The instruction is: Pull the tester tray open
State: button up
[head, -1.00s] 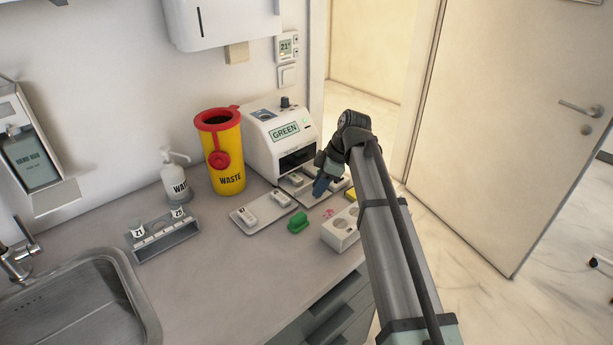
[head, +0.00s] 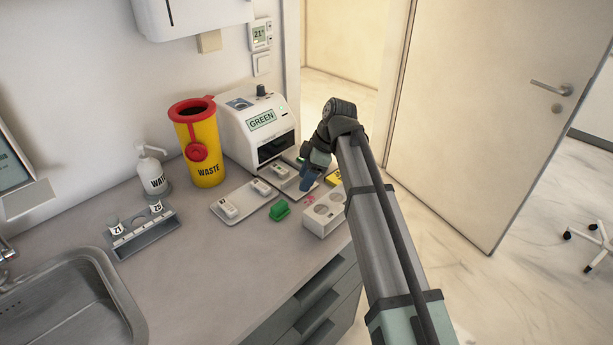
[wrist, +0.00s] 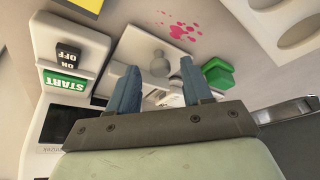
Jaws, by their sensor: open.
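The tester (head: 239,132) is a white box with a green "GREEN" display and a dark front opening (head: 274,147). A pale flat piece with a small white item (head: 279,170) lies in front of the opening; it seems to be the tray, but how far out it sits is unclear. My gripper (head: 308,178) is over this area, pointing down, and partly hides it. In the wrist view its blue fingers (wrist: 159,80) are apart, with a round grey knob (wrist: 157,62) on a pale plate showing between their tips. I cannot tell whether they touch it.
A green block (head: 279,210), a plate with white cassettes (head: 243,206) and a white holed box (head: 323,213) stand close by. The yellow waste bin (head: 203,150) is left of the tester. A START button (wrist: 66,83) lies left of my fingers in the wrist view.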

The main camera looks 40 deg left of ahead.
jog(key=v, duration=1.3)
jog(key=shift+r, duration=0.35)
jog(key=shift+w+d, duration=0.1)
